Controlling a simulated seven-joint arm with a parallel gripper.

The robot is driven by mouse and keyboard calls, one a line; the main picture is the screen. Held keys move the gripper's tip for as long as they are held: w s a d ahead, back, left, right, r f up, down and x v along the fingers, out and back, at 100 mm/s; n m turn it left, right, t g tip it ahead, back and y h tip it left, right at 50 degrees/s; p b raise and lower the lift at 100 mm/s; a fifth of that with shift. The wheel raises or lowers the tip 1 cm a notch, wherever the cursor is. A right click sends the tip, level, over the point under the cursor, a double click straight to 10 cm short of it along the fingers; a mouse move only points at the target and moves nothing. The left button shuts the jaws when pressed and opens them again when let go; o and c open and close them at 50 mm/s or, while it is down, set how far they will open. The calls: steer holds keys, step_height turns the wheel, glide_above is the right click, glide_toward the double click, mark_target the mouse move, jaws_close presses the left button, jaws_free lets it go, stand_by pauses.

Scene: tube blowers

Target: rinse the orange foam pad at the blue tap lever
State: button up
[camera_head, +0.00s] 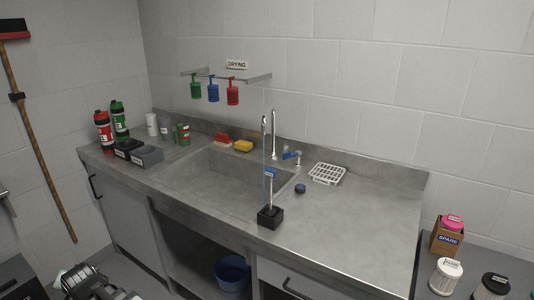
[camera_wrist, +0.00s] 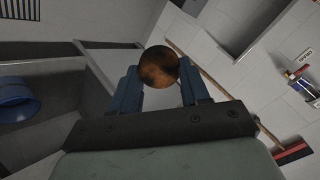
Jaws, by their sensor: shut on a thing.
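The orange foam pad (camera_wrist: 159,64) is round and has dark, dirty-looking patches. My gripper (camera_wrist: 160,74) is shut on it, with one blue finger on each side in the wrist view. In the head view only part of my arm shows, low at the left in front of the counter, and I cannot make out the pad there. The blue tap lever (camera_head: 291,155) is beside the tall chrome tap (camera_head: 274,135), at the back right of the sink (camera_head: 215,178). My gripper is well away from the lever.
A white rack (camera_head: 327,173) and a small blue round thing (camera_head: 300,188) are right of the sink. Bottles (camera_head: 103,132) crowd the left end. The counter's front right is bare.

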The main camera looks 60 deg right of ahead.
steer(key=shift+s+d, duration=0.1)
steer(key=shift+s, duration=0.1)
steer(key=shift+s+d, duration=0.25)
steer(key=shift+s, duration=0.05)
steer(key=shift+w, duration=0.1)
stand_by(0.3)
steer(key=shift+w+a, duration=0.35)
steer(key=shift+w, duration=0.05)
steer(key=shift+s+d, duration=0.1)
steer(key=shift+s, duration=0.05)
steer(key=shift+s+d, duration=0.25)
steer(key=shift+s, duration=0.1)
steer(key=shift+w+a, duration=0.1)
steer(key=shift+w, duration=0.1)
stand_by(0.4)
steer(key=shift+w+a, duration=0.25)
steer(key=shift+w, duration=0.05)
